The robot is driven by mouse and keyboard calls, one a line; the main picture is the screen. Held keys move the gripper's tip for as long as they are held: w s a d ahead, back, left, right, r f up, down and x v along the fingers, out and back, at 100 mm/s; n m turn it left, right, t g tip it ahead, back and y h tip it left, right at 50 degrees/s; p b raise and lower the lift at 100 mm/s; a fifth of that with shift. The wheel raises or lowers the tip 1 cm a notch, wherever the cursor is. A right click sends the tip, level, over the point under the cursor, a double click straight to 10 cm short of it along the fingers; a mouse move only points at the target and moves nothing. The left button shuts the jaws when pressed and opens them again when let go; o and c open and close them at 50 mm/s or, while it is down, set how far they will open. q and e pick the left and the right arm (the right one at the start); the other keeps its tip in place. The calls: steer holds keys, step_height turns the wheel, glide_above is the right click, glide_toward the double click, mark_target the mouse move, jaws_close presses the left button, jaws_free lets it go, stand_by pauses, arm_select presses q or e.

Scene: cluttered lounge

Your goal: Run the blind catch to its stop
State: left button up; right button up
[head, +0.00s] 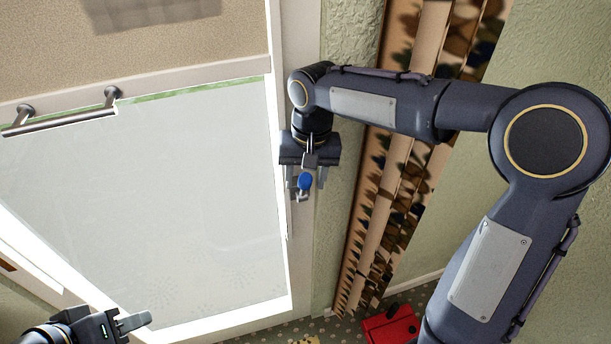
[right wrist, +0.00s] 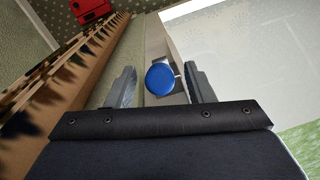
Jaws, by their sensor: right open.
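The blind catch (head: 305,181) shows as a round blue knob on a small grey metal mount, on the pale upright frame beside the large light pane. My right gripper (head: 306,187) is open over it, pointing down in the head view. In the right wrist view the blue knob (right wrist: 160,78) lies between the two fingers (right wrist: 160,87), with a gap on each side. Part of the mount is hidden behind the knob. My left gripper (head: 128,322) is at the bottom left of the head view, far from the catch; its jaw opening is unclear.
The pale pane (head: 150,200) fills the left, with a metal bar handle (head: 65,120) near its top. A tall brown-patterned panel (head: 395,190) stands right of the catch, behind my right arm. A red object (head: 390,325) lies on the dotted floor below.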

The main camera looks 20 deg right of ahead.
steer(key=shift+f, duration=0.15)
steer(key=c, duration=1)
steer(key=shift+s+d+f+t+b, duration=0.1)
steer(key=shift+s+f+t+b, duration=1.2)
steer(key=shift+b, duration=2.95)
steer(key=shift+s+a+f+t+b, duration=0.1)
steer(key=shift+s+f+t+b, duration=0.45)
steer(key=shift+t+b, duration=2.55)
steer(key=shift+s+d+f+t+b, duration=0.1)
steer(key=shift+s+f+t+b, duration=0.6)
steer(key=shift+b, duration=4.65)
steer(key=shift+s, duration=0.35)
steer(key=o, duration=1)
steer(key=p+v, duration=0.1)
steer(key=v, duration=0.6)
steer(key=shift+s+r, duration=0.2)
steer(key=shift+r, duration=0.15)
